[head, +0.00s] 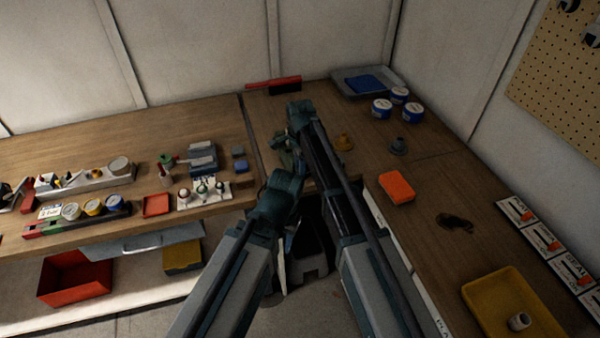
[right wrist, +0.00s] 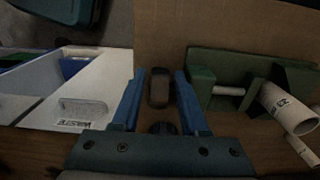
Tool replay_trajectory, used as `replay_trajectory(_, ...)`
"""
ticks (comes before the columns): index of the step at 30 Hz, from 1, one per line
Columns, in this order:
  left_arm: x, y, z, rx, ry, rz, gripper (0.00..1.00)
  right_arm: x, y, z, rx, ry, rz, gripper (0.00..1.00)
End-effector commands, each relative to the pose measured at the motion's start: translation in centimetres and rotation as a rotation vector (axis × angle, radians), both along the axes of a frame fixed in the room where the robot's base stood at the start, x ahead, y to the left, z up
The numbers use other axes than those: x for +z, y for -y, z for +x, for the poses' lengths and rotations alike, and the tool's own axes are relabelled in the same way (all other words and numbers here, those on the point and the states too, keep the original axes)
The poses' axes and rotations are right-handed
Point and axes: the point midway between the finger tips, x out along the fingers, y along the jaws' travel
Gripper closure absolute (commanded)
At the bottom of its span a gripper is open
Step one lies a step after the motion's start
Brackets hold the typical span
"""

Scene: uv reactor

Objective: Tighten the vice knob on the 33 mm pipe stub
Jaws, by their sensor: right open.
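A green vice (right wrist: 203,88) shows in the right wrist view, with a white pipe stub (right wrist: 290,108) marked "33" lying in it at the right. A dark, upright elongated knob (right wrist: 158,88) is between the two blue fingers of my right gripper (right wrist: 158,76). The fingers are open, with a gap on both sides of the knob. In the head view the vice (head: 284,158) is mostly hidden behind my arms. My right gripper's wrist (head: 299,112) is above the bench there. My left gripper (head: 280,190) is at the bench's front edge, and its fingers are not clear.
A yellow tray (head: 510,305) is at lower right. Blue-and-white tubs (head: 382,108) stand at the back. Several small items fill the left bench.

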Motion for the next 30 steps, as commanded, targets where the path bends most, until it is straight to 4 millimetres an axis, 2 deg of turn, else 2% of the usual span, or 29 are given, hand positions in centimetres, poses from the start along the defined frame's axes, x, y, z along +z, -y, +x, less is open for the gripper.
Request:
replay_trajectory(3, 0.07, 0.0, 0.0, 0.0, 0.0, 0.0, 0.56, 0.07, 0.0, 0.0, 0.0, 0.0, 0.0, 0.56)
replay_trajectory(4, 0.07, 0.0, 0.0, 0.0, 0.0, 0.0, 0.56, 0.07, 0.0, 0.0, 0.0, 0.0, 0.0, 0.6)
replay_trajectory(11, 0.07, 0.0, 0.0, 0.0, 0.0, 0.0, 0.56, 0.07, 0.0, 0.0, 0.0, 0.0, 0.0, 1.0)
replay_trajectory(23, 0.04, 0.0, 0.0, 0.0, 0.0, 0.0, 0.56, 0.06, 0.12, 0.03, -0.002, -0.014, 0.036, 1.0)
replay_trajectory(30, -0.29, 0.0, 0.0, 0.0, 0.0, 0.0, 0.56, 0.1, 0.5, 0.17, -0.005, -0.059, 0.178, 1.0)
